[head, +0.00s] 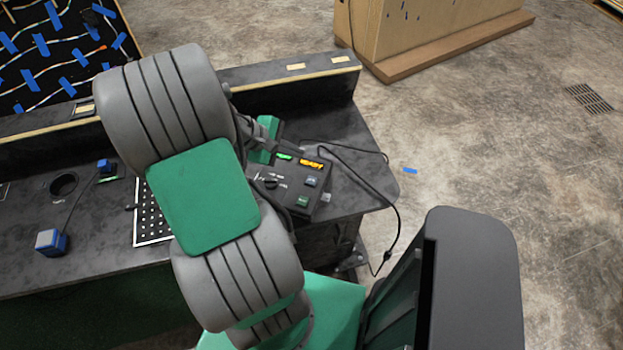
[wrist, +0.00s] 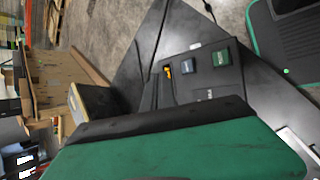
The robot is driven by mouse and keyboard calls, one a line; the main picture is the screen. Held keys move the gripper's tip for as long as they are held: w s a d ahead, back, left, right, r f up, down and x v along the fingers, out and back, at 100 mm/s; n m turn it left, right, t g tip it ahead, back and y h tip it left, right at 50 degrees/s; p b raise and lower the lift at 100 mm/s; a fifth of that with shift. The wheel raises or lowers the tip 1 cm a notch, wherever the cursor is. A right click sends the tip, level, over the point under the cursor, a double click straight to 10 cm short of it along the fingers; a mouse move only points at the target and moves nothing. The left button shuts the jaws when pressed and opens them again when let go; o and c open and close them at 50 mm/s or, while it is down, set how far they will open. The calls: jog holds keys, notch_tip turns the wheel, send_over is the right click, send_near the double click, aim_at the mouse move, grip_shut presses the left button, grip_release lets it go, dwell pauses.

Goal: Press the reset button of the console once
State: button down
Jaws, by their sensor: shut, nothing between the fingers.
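The console (head: 285,187) is a dark box on the workbench, partly hidden behind my arm in the head view. It has a lit amber display (head: 312,164), a green lit strip (head: 285,156), a blue-grey button (head: 311,181) and a green button (head: 303,201). Their labels are too small to read surely. In the wrist view the blue-grey button (wrist: 187,63) and green button (wrist: 221,58) both show uncovered. My gripper (head: 264,141) is shut and empty by the console's far left side, apart from both buttons. Its fingertips are mostly hidden.
A black cable (head: 345,150) runs from the console over the bench edge. A raised ledge (head: 290,76) borders the bench's back. A perforated plate (head: 150,215) and a blue block on a cord (head: 50,242) lie to the left. A wooden crate (head: 420,30) stands behind.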

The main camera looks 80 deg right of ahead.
jog(key=s, duration=0.1)
jog(key=s+d+g, duration=0.1)
jog(key=s, duration=0.1)
jog(key=shift+s+f, duration=0.15)
jog(key=shift+s, duration=0.05)
jog(key=shift+f, duration=0.1)
jog(key=b, duration=0.8)
send_over(308, 181)
notch_tip(308, 181, down, 7)
jog(key=shift+r, duration=0.2)
jog(key=shift+f, duration=1)
jog(key=shift+a, duration=0.1)
jog(key=shift+f, duration=0.45)
